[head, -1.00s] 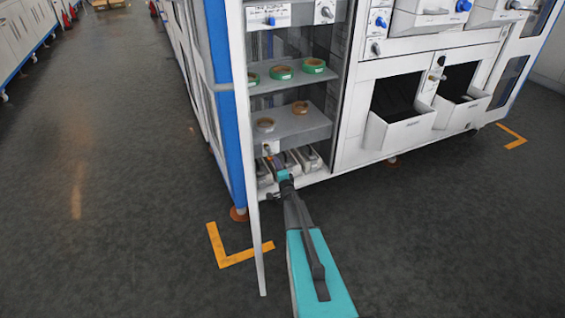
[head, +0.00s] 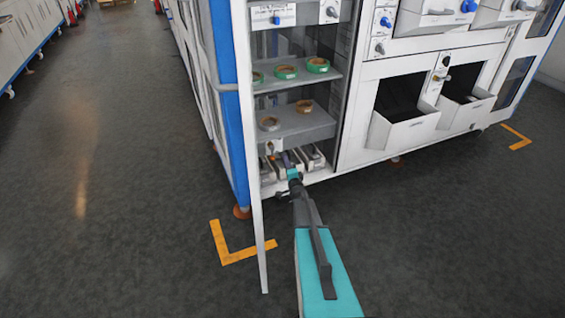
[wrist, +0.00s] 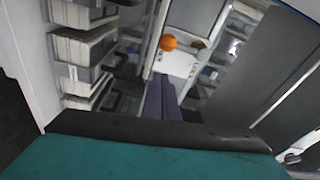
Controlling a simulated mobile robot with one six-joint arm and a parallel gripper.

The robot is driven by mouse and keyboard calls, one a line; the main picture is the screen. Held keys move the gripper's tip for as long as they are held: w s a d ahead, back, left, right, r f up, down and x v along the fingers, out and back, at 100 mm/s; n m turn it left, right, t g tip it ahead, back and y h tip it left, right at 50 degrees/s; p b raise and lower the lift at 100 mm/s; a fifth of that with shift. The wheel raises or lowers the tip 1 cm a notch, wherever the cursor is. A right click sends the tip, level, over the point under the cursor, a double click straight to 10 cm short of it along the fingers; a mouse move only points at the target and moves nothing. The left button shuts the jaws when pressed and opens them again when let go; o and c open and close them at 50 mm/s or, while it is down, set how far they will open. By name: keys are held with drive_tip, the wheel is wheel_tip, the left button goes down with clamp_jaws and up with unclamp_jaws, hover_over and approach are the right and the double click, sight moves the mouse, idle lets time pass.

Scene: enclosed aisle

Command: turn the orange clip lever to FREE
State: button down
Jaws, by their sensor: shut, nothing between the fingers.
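The orange clip lever (wrist: 168,43) shows in the wrist view as a rounded orange end in front of a white plate (wrist: 180,64) with dark markings. I cannot read its setting. My gripper (wrist: 160,84) is shut and empty, its grey-purple fingers pointing towards the plate, just below the lever in the picture. I cannot tell whether they touch anything. In the head view my gripper (head: 287,156) reaches into the lowest bay of the open cabinet. The lever is too small to make out clearly there.
A shelf (head: 290,122) with tape rolls (head: 305,106) is above my gripper. The open door (head: 257,200) stands left of my arm. Pale bins (head: 312,157) sit beside the gripper. Two tilted-out bins (head: 405,130) are at right. The floor in front is clear.

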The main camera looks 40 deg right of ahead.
drive_tip(key=d+v, duration=0.1)
drive_tip(key=v, duration=0.9)
drive_tip(key=shift+s, duration=0.3)
drive_tip(key=shift+a, duration=0.1)
idle(0.3)
